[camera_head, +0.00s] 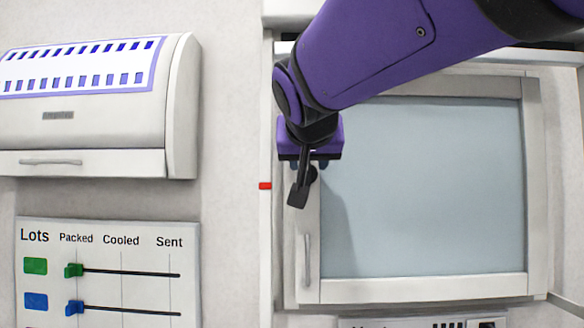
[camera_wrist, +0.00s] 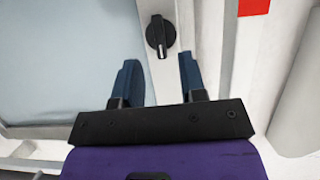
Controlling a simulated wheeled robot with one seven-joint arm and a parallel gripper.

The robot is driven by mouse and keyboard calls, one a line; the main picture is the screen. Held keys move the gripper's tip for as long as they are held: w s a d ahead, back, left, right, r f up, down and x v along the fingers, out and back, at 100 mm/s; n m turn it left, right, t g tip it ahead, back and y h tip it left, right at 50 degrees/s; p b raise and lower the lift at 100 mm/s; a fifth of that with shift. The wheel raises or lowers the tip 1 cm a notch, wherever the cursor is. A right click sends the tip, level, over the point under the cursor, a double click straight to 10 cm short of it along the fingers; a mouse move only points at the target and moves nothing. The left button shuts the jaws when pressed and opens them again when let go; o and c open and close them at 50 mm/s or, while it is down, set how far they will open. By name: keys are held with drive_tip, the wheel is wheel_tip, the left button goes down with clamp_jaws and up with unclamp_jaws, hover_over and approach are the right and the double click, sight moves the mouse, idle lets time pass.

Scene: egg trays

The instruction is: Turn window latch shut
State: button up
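The window latch (camera_wrist: 160,36) is a black turn knob on the pale window frame, with a white line at the end facing my gripper. My gripper (camera_wrist: 160,78) is open, its two dark blue fingers apart and nothing between them. The knob lies just beyond the fingertips, roughly in line with the gap, and no contact is visible. In the camera_head view my gripper (camera_head: 310,165) is at the upper left of the window frame, and the knob (camera_head: 312,176) shows only partly, behind a black part that is likely mine. The window (camera_head: 420,190) has a pale blue pane.
A red mark (camera_head: 265,186) is on the outer frame left of the knob. A vertical handle (camera_head: 307,259) is lower on the window frame. A white cabinet (camera_head: 85,110) and a Lots board (camera_head: 105,225) with sliders are on the wall at left.

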drive_tip(key=shift+v, duration=2.7)
